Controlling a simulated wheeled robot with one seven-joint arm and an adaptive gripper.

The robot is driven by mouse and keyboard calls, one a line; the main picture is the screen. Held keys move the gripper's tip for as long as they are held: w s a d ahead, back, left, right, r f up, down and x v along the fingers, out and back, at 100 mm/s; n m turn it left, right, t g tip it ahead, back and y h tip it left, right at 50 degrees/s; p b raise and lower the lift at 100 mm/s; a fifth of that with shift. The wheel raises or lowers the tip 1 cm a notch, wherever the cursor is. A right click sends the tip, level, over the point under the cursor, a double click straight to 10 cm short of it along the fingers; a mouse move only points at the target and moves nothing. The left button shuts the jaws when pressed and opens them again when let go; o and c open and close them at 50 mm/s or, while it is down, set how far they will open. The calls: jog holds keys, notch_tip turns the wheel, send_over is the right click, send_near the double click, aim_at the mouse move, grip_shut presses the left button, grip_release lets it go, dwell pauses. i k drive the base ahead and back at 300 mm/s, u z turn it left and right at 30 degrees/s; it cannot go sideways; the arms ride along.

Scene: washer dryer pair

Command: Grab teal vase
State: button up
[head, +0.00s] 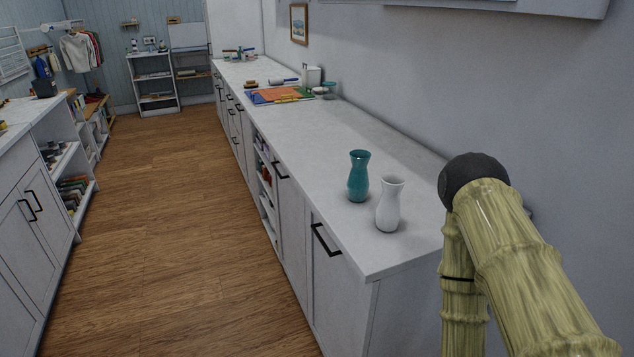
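The teal vase (358,177) stands upright on the near part of the long light counter (330,140). A white vase (389,206) of similar shape stands upright just in front of it and to its right; the two look close together, and I cannot tell whether they touch. My arm rises at the right of the head view, to the right of both vases. My gripper is not visible in this view.
The counter's near end and front edge lie close to the vases. Coloured sheets (280,95) and small items lie farther back. A wall runs along the right. Wooden floor (165,220) is clear between the counter and the left cabinets (30,245).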

aim_at(358, 180)
jog(key=u, duration=1.85)
jog(key=i, duration=2)
jog(key=z, duration=2.9)
